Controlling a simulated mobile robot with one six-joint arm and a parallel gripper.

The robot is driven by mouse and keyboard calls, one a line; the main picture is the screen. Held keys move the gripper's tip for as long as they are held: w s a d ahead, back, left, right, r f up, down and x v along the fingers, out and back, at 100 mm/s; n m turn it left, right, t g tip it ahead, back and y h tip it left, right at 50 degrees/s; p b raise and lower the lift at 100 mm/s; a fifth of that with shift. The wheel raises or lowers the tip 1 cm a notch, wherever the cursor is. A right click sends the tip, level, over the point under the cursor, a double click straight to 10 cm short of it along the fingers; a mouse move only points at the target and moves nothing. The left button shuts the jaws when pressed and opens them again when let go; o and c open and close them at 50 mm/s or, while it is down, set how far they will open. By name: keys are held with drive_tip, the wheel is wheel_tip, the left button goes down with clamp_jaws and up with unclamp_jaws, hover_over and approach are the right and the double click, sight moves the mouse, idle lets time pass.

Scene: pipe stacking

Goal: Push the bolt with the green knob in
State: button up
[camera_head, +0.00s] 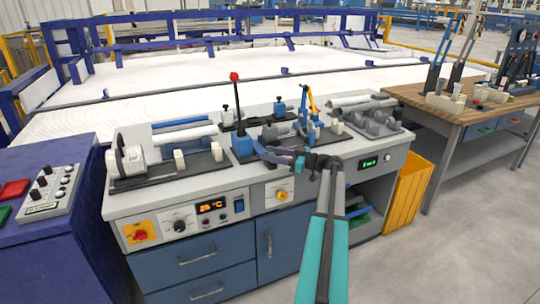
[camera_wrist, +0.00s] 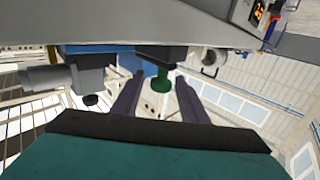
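The green knob (camera_wrist: 161,82) shows in the wrist view, hanging below a blue-and-dark fixture in this tilted picture. The bolt's shaft behind it is hidden. My gripper (camera_wrist: 160,92) is open, with one dark purple finger on each side of the knob in the picture. I cannot tell whether either finger touches it. In the head view my gripper (camera_head: 262,152) is at the front of the bench's middle fixture, its fingers pointing left. The green knob cannot be made out there.
The grey workbench (camera_head: 225,180) carries a white clamp machine (camera_head: 128,160) at left and grey pipes (camera_head: 365,102) at right. A yellow bin (camera_head: 407,195) stands at right.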

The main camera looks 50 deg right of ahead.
clamp_jaws()
drive_tip(key=shift+w+d+f+b, duration=0.1)
drive_tip(key=shift+w+d+b, duration=0.15)
drive_tip(key=shift+w+b, duration=0.3)
drive_tip(key=shift+w+d+f+b, duration=0.1)
drive_tip(key=shift+w+d+b, duration=0.15)
drive_tip(key=shift+w+b, duration=0.25)
drive_tip(key=shift+w+d+r, duration=0.1)
drive_tip(key=shift+w, duration=0.05)
drive_tip(key=shift+w+r, duration=0.15)
drive_tip(key=shift+r, duration=0.05)
unclamp_jaws()
drive_tip(key=shift+w+f, duration=0.1)
